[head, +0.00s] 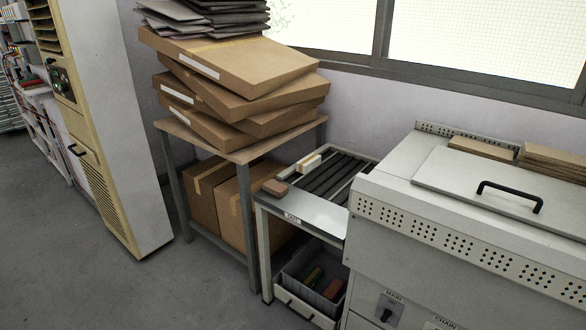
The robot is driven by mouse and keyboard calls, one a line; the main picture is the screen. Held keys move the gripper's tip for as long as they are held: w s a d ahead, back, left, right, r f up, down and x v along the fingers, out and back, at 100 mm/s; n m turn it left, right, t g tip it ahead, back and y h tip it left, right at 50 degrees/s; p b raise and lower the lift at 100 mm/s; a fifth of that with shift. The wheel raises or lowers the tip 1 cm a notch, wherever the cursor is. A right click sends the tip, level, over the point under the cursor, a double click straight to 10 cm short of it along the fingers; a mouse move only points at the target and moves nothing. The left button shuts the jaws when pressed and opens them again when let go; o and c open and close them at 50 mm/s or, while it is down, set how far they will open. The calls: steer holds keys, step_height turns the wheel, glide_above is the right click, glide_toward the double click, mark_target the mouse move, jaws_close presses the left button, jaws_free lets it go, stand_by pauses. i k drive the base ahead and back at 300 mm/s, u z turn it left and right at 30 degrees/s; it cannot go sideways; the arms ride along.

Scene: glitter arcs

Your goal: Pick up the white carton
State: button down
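A small white carton with a tan or yellowish part (309,162) sits at the far left corner of the roller table (318,211), by the ends of the dark rollers. It is small in the head view, so its details are hard to tell. A small reddish-brown block (275,187) lies in front of it, on the left edge of the table's pale metal plate. The two are apart. My gripper is not in view.
A side table (250,152) with stacked brown flat boxes (236,67) stands to the left, with cartons below. A large grey machine (470,220) borders the right. A grey bin (312,280) sits beneath the roller table. Open floor (130,290) lies at front left.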

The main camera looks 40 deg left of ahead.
mark_target(306, 164)
steer(key=i, duration=0.45)
steer(key=u, duration=1.95)
steer(key=k, duration=0.5)
steer(key=u, duration=1.25)
steer(key=i, duration=2.6)
steer(key=z, duration=0.6)
steer(key=i, duration=0.9)
steer(key=z, duration=1.55)
steer(key=i, duration=0.7)
steer(key=z, duration=0.5)
